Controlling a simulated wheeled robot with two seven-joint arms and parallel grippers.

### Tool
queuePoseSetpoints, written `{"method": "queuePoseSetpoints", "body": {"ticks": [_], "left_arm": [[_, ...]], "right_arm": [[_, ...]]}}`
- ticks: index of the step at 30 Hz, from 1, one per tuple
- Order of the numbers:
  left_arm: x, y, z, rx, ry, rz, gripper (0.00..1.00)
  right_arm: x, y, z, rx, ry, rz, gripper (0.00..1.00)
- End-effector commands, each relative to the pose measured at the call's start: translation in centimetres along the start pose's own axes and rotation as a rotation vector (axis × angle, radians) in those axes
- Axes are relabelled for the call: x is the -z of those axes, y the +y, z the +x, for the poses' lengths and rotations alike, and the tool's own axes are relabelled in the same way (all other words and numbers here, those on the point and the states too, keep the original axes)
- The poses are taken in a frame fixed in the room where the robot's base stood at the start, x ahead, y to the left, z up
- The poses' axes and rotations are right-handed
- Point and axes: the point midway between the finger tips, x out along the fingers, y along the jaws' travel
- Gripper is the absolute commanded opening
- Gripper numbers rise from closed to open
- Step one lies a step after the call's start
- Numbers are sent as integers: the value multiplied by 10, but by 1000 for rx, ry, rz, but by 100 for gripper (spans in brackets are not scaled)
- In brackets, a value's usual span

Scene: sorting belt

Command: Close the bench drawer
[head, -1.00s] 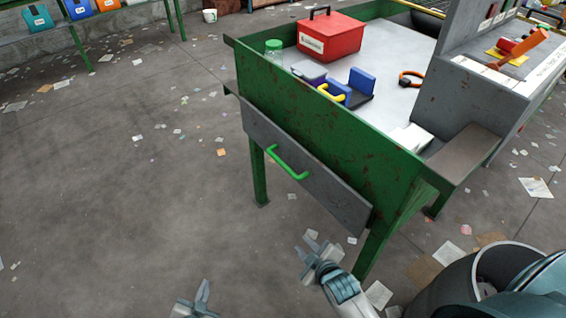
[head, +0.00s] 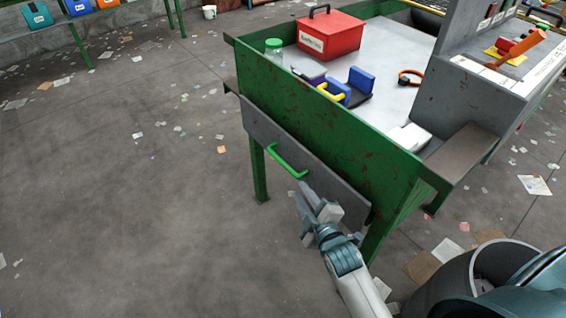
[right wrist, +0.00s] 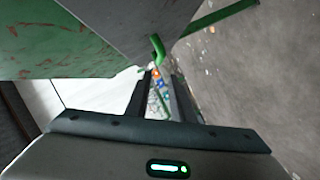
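The bench drawer has a grey front panel (head: 335,200) with a green bar handle (head: 287,164), set in the near side of the green bench (head: 330,135). How far the drawer stands out is hard to tell from here. My right gripper (head: 299,192) is in front of the panel, just below and right of the handle in the head view, apart from it. In the right wrist view, the handle (right wrist: 157,48) shows beyond my fingertips (right wrist: 160,78). The fingers are spread with nothing between them. My left gripper is out of view.
On the bench top are a red box (head: 331,36), a green-lidded jar (head: 273,47), blue blocks (head: 361,79) and an orange ring (head: 410,77). A bench leg (head: 378,240) stands close to my right gripper. The floor at left is open, with scattered paper scraps.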

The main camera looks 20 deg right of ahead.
Motion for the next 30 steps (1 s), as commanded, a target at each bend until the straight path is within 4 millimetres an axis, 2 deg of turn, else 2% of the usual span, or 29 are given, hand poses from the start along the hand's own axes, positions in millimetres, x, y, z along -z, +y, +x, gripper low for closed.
{"method": "queuePoseSetpoints", "body": {"ticks": [8,24,30], "left_arm": [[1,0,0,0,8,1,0],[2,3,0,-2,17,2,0],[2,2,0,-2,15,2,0]], "right_arm": [[1,1,28,-1,1,1,22],[1,1,124,-1,1,3,22],[0,1,153,-1,0,2,22]]}}
